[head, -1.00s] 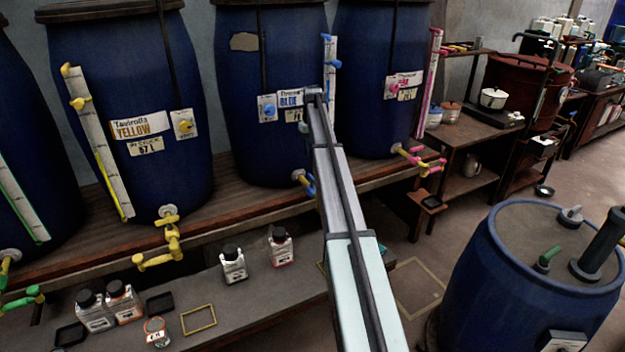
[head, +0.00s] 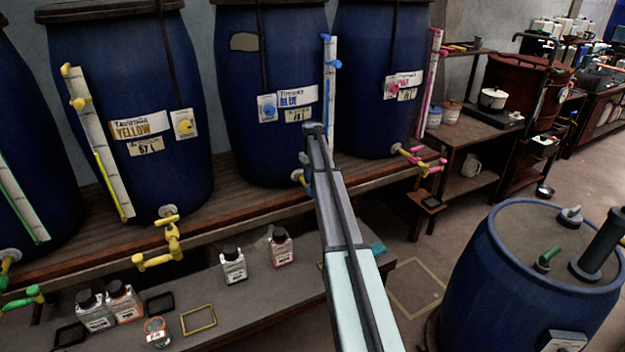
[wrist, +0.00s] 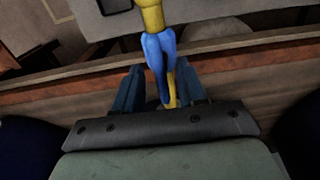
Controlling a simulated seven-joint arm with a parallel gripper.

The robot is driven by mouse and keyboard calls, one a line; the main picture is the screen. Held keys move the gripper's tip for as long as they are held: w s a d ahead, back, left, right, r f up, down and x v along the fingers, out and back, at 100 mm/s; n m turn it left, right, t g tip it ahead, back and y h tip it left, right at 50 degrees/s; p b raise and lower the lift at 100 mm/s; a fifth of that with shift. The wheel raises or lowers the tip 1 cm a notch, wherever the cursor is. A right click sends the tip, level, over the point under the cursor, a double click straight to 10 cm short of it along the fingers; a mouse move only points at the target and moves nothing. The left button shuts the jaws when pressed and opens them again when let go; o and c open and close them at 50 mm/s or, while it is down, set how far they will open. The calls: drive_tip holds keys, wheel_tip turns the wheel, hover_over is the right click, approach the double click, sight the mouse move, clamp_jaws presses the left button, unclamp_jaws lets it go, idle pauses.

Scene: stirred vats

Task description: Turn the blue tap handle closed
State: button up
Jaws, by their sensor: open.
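The blue tap (head: 298,176) sits low on the front of the vat labelled BLUE, partly hidden behind my arm in the head view. In the wrist view its blue handle (wrist: 160,52) runs down between my two fingers, next to yellow tap parts. My gripper (wrist: 160,88) is open, with one finger on each side of the handle. I cannot tell whether either finger touches it. In the head view the gripper is mostly hidden by my arm.
The blue-labelled vat (head: 262,150) stands on a wooden shelf (head: 240,205) between the yellow and pink vats. The yellow tap (head: 170,238) and pink tap (head: 425,162) stick out on either side. Several bottles stand on the lower bench (head: 255,290). A blue barrel (head: 490,280) stands at right.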

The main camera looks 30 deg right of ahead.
drive_tip(key=shift+f, duration=0.7)
clamp_jaws()
